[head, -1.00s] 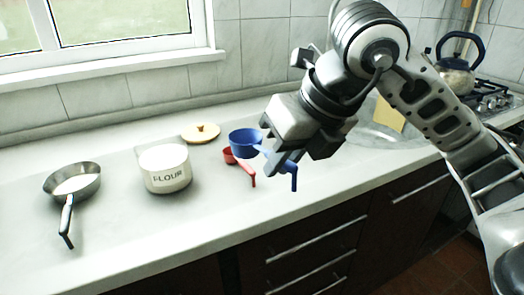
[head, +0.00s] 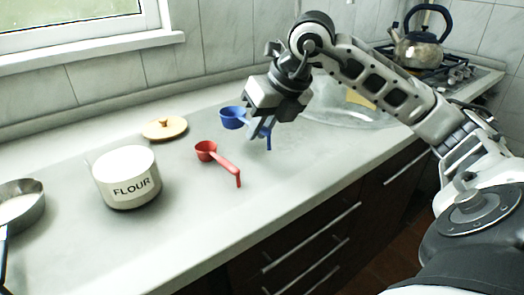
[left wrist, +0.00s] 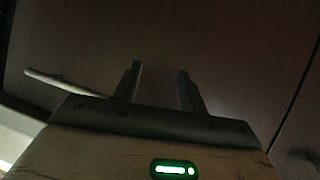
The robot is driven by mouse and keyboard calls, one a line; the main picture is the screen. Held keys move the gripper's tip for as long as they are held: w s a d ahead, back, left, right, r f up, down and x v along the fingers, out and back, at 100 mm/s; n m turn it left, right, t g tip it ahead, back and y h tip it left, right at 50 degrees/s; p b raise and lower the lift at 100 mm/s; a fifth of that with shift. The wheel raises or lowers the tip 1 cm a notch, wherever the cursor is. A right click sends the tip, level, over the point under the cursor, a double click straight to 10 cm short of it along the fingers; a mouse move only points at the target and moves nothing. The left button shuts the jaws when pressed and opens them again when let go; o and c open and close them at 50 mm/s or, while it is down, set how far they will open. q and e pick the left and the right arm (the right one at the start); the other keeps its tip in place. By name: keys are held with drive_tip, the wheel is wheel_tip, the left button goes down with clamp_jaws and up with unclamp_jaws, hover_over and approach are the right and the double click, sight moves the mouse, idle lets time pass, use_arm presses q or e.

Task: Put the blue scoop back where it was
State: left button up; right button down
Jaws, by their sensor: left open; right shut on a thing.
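The blue scoop (head: 232,118) is in the head view, its cup left of my right gripper (head: 258,132). That gripper is shut on the scoop's handle, and the handle's bent end shows at the gripper's right. I cannot tell whether the scoop touches the counter. The red scoop (head: 207,151) lies on the counter in front of it, with its handle toward the front right. My left gripper (left wrist: 158,85) shows in the left wrist view, open and empty, facing a dark surface.
The flour pot (head: 127,180) stands open on the counter (head: 215,215), with a round wooden lid (head: 165,128) behind it. A pan (head: 22,210) holding something white is at the left edge. A kettle (head: 418,48) stands on the stove at the back right. The front counter is clear.

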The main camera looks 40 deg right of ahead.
drive_tip(key=shift+w+d+f, duration=0.35)
drive_tip(key=shift+d+f, duration=0.1)
drive_tip(key=shift+f, duration=0.2)
drive_tip(key=f, duration=0.2)
drive_tip(key=f+b, duration=0.1)
drive_tip(key=shift+w+d+f, duration=0.15)
drive_tip(key=shift+w+d, duration=0.05)
drive_tip(key=shift+d, duration=0.1)
drive_tip(key=shift+f, duration=0.25)
drive_tip(key=shift+f, duration=0.1)
